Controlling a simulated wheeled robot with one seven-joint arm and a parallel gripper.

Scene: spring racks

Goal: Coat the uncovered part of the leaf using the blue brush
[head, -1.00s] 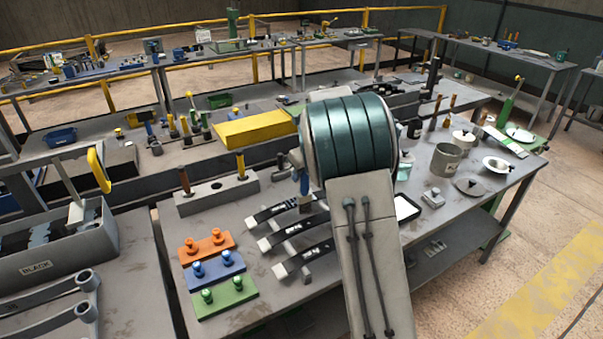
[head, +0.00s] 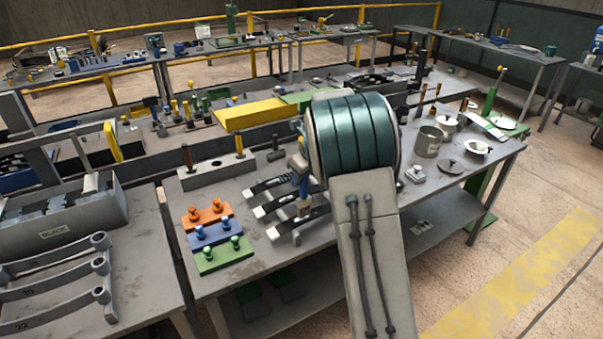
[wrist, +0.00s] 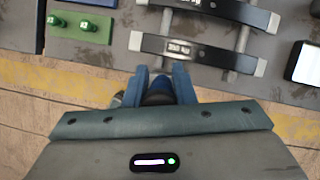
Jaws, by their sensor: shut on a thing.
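Several dark leaf strips with pale bare ends lie side by side on the near table. In the head view I see the back leaf (head: 270,184), the middle leaf (head: 278,203) and the front leaf (head: 290,224). Two leaves also show at the top of the wrist view, the upper one (wrist: 225,8) and the lower one (wrist: 185,48). The blue brush (head: 304,186) points down with its tan tip by the right part of the leaves; I cannot tell whether it touches. My gripper (wrist: 160,78) is shut on the brush, which is mostly hidden between its blue fingers.
Orange (head: 208,213), blue (head: 215,233) and green (head: 224,255) knobbed plates lie left of the leaves. A grey block (head: 217,170) with upright handles stands behind. A pot (head: 428,141) and dishes stand right. A side table (head: 130,265) is at left.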

